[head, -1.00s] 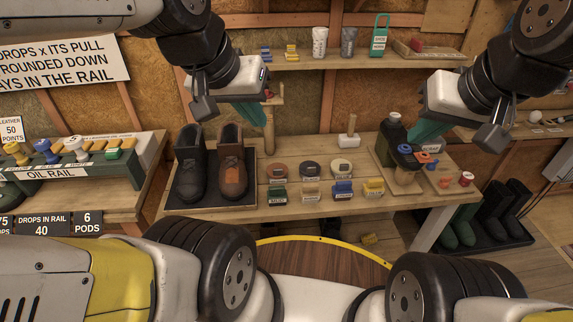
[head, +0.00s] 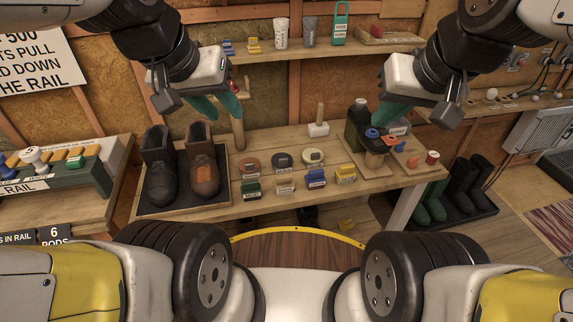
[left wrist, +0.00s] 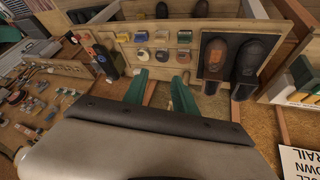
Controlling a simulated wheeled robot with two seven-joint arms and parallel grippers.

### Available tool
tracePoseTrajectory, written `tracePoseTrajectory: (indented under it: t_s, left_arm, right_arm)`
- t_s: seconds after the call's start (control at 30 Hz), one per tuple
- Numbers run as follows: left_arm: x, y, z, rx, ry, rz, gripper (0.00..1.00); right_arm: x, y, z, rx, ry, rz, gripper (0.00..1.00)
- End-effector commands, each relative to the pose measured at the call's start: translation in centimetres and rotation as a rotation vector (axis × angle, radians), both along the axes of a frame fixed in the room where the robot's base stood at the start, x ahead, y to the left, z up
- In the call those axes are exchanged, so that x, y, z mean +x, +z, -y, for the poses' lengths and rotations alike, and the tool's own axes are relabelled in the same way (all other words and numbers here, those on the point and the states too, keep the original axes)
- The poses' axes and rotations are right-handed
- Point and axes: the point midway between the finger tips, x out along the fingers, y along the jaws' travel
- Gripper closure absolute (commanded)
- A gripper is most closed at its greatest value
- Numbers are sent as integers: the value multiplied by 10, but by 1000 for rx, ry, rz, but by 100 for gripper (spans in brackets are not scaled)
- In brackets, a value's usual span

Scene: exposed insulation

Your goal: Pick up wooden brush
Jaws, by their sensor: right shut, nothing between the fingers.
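An upright wooden handle on a pale block (head: 319,129) stands at the back of the bench in the head view; it may be the wooden brush, though I cannot tell for sure. My left gripper (head: 217,107) has green fingers and hangs above the boots, left of that handle. In the left wrist view its two fingers (left wrist: 160,90) are apart, and I see nothing held. My right gripper (head: 398,121) is shut and empty, over the tray at the bench's right end, right of the handle.
Dark boot (head: 158,165) and brown boot (head: 203,165) stand on a black tray at the left. Several tins and small coloured blocks (head: 316,178) cover the bench middle. A dark bottle (head: 356,128) stands near my right gripper. A shelf (head: 270,59) runs behind.

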Motion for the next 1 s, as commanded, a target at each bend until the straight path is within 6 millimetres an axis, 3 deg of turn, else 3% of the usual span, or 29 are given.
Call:
tracePoseTrajectory:
  t_s: [0.03, 0.27, 0.57, 0.8, 1.0]
  left_arm:
    - [9, -3, 2, -9, 2, -24, 55]
    - [76, -31, 19, -58, 48, -159, 11]
    - [161, -114, 48, -60, 143, -338, 11]
    - [209, -212, 72, -3, 224, -456, 11]
    - [228, -299, 85, 65, 282, -524, 11]
  right_arm:
    - [0, 0, 0, 0, 0, 0, 100]
    - [0, 0, 0, 0, 0, 0, 100]
    - [0, 0, 0, 0, 0, 0, 100]
    - [0, 0, 0, 0, 0, 0, 100]
    - [0, 0, 0, 0, 0, 0, 100]
